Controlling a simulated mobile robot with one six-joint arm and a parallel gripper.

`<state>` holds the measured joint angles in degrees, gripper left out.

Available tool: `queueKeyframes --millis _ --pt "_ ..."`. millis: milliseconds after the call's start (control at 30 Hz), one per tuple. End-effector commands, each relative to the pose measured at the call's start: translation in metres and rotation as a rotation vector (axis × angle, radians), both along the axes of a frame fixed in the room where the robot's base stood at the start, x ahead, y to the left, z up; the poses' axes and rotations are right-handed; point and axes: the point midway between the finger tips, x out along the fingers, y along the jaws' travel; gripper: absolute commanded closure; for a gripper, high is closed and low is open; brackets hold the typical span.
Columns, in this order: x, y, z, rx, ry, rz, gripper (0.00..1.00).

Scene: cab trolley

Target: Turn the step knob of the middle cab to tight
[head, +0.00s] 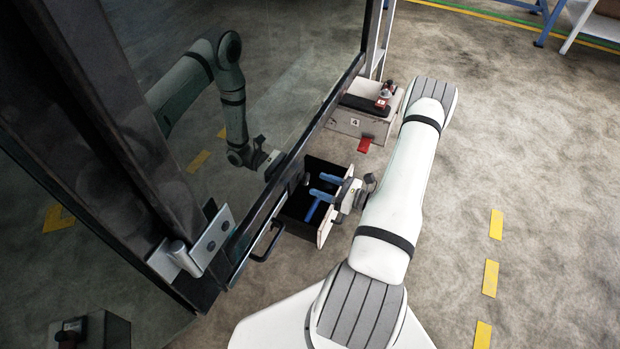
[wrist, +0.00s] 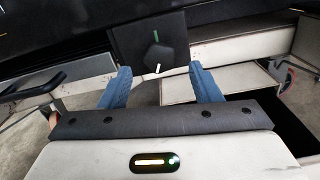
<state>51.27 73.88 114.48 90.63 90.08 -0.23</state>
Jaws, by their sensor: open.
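A dark square plate (wrist: 125,45) with a dark step knob (wrist: 158,57) shows in the wrist view, beyond my fingers. A white mark lies at the knob's lower edge, and a green mark is above it on the plate. My gripper (wrist: 160,78) is open, with its two blue fingers apart to the left and right of the knob's line and nothing between them. In the head view my gripper (head: 318,192) is over the dark open step box (head: 323,230) beside the glass cab (head: 250,60). The knob is hidden in the head view.
A second step box marked 4 (head: 345,122), with a red-and-black fitting on top and a red tab, stands farther back. A black handle (head: 268,243) is near the cab's lower edge. A hinge (head: 200,240) is on the cab frame.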

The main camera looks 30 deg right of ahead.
Motion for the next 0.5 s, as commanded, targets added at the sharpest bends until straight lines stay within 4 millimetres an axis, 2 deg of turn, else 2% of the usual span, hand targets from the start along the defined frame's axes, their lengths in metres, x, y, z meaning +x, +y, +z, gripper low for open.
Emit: queueKeyframes --millis 233,500 --pt "0.027 0.022 0.0 0.0 0.0 0.003 0.43" --pt "0.034 0.026 0.0 -0.001 -0.001 -0.001 0.43"
